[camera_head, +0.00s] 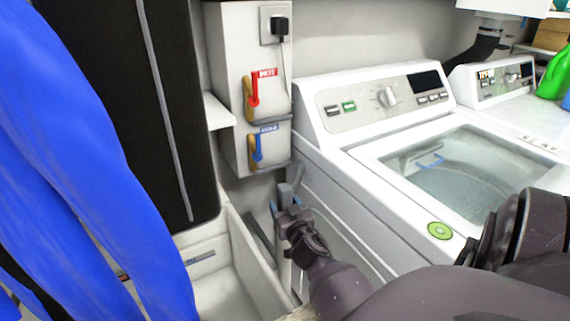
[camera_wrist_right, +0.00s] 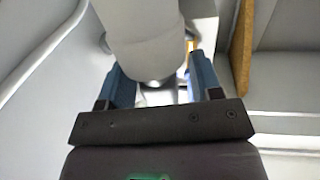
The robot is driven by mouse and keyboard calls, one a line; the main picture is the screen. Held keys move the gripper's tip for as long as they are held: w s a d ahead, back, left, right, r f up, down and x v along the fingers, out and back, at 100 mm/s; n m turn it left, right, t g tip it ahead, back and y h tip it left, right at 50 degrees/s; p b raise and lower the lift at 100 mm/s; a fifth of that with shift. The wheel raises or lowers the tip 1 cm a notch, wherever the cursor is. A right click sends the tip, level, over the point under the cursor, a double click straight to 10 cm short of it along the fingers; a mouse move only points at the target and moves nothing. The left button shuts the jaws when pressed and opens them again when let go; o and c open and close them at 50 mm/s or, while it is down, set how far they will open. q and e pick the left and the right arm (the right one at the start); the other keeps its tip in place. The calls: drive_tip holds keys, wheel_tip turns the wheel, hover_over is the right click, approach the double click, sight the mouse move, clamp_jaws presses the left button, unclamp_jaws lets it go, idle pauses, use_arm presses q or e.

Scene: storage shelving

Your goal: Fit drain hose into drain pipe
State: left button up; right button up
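My right gripper (camera_head: 286,204) is beside the left side of the washing machine (camera_head: 310,170), below the valve box. A grey tubular piece (camera_head: 285,190), perhaps the drain hose, stands up between its blue fingertips. In the right wrist view a grey cylinder (camera_wrist_right: 142,45) reaches down between the spread blue fingers of this gripper (camera_wrist_right: 160,80). I cannot tell whether they clamp it. A pale upright piece (camera_head: 285,272), possibly the drain pipe, shows below the gripper. Its opening is hidden, and I cannot tell whether the two are joined. My left gripper is not in view.
The valve box (camera_head: 240,110) with red and blue handles hangs on the wall above. A pale basin (camera_head: 215,285) lies to the left of my right gripper. A dark ribbed panel (camera_head: 150,110) and blue cloth-like shape (camera_head: 75,150) fill the left. The gap beside the washer is narrow.

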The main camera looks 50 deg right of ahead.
sight(287, 193)
drive_tip(key=shift+d, duration=0.1)
drive_tip(key=shift+r, duration=0.3)
wheel_tip(287, 193, up, 5)
drive_tip(key=shift+f+p, duration=0.15)
drive_tip(key=shift+p, duration=1)
wheel_tip(287, 193, up, 15)
drive_tip(key=p, duration=0.4)
drive_tip(key=shift+f, duration=0.15)
